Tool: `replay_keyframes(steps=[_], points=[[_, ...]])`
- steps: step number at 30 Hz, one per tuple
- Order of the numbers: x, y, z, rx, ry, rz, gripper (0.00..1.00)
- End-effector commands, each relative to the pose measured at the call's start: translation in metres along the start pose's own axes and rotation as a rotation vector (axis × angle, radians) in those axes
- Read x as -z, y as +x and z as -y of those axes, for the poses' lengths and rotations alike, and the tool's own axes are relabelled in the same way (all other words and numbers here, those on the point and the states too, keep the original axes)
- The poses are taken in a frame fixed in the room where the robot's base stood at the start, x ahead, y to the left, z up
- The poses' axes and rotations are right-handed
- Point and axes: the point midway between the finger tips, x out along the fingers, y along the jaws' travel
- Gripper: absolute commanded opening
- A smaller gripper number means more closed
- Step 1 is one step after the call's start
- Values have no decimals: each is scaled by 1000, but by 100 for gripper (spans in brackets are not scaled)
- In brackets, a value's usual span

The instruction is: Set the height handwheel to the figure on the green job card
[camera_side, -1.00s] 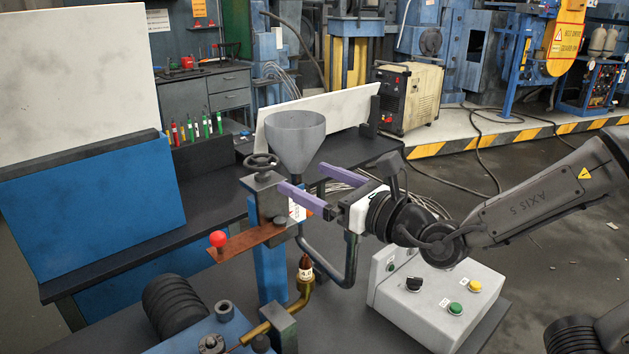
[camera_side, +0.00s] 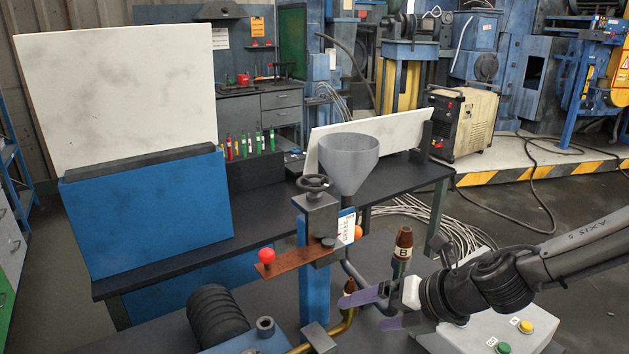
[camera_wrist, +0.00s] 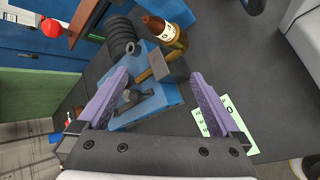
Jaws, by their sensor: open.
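The dark handwheel (camera_side: 313,184) sits on top of a grey block (camera_side: 317,212) on a blue post (camera_side: 315,265), left of a grey funnel. My gripper (camera_side: 362,315) is open and empty, low and to the right of the post, well below the handwheel. In the wrist view my gripper (camera_wrist: 159,75) shows its two purple fingers apart with nothing between them. A pale green card (camera_wrist: 240,130) with printed characters lies partly behind the right finger; its figures are too small to read. The handwheel does not show in the wrist view.
A brown-tipped nozzle marked B (camera_side: 403,250) stands just behind my gripper. A second brown-tipped nozzle (camera_side: 350,287) is close to the fingers. A red-knobbed lever (camera_side: 267,257) sticks out left of the post. The funnel (camera_side: 348,160) and a control box (camera_side: 535,325) stand nearby.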

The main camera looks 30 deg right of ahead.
Motion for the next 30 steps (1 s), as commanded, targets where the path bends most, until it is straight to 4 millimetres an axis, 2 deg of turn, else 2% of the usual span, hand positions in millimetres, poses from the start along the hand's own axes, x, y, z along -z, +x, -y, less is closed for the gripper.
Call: replay_keyframes(steps=[3, 6, 9, 13, 17, 21, 25, 30], points=[[30, -2, -14, -42, 238, -138, 100], [48, -7, -34, -98, 442, -238, 100], [56, -13, -59, -172, 645, -321, 100], [50, -23, -93, -290, 909, -398, 100], [28, -34, -123, -431, 1172, -437, 100], [-11, -46, -142, -599, 1445, -430, 100], [-53, -56, -142, -761, 1686, -375, 100], [-98, -65, -124, -925, 1931, -260, 100]])
